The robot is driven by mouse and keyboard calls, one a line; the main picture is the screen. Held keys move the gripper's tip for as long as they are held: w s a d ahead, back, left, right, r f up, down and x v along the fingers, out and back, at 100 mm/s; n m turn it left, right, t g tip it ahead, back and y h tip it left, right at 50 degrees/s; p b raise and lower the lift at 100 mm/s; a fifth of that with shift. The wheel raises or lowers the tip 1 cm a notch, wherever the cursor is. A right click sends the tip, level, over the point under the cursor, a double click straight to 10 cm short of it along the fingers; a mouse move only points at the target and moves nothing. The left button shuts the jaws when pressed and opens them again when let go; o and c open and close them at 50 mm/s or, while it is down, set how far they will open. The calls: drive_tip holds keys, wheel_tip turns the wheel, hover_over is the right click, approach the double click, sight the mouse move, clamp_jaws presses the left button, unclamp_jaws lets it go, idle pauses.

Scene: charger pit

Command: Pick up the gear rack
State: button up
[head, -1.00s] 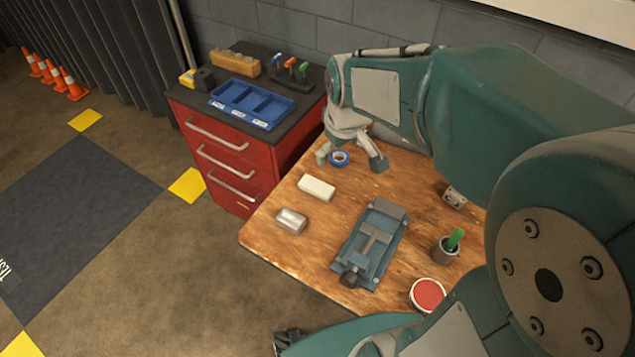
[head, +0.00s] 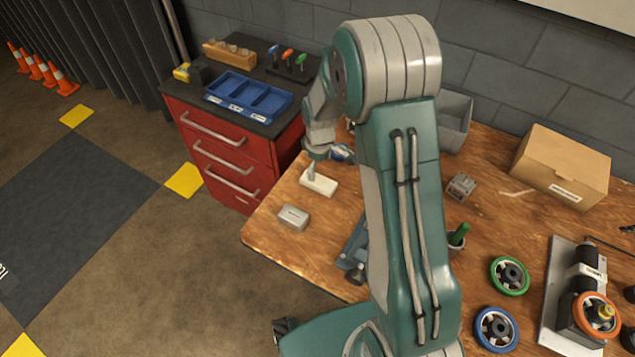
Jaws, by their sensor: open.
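My gripper (head: 315,166) is open above the left back part of the wooden workbench, seen from the side. One finger points down at a pale, off-white block (head: 321,182); I cannot tell whether they touch. The other finger is hard to make out. I cannot pick out a clearly toothed gear rack. A grey metal block (head: 292,217) lies nearer the bench's left front edge, and a small grey metal part with holes (head: 461,187) lies right of my arm. A blue-grey vise-like fixture (head: 354,255) is mostly hidden behind my arm.
A blue ring (head: 341,153) lies close beside my gripper. A red drawer cabinet (head: 228,150) with a blue tray (head: 250,93) stands behind left. Right of my arm are a grey bin (head: 455,122), a cardboard box (head: 562,170), a green-handled item in a cup (head: 457,238) and wheels (head: 509,275).

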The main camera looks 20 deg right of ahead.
sight(318, 180)
drive_tip(key=shift+w+a+f, duration=0.1)
drive_tip(key=shift+a+f, duration=0.05)
drive_tip(key=shift+f, duration=3.05)
drive_tip(key=c, duration=1.3)
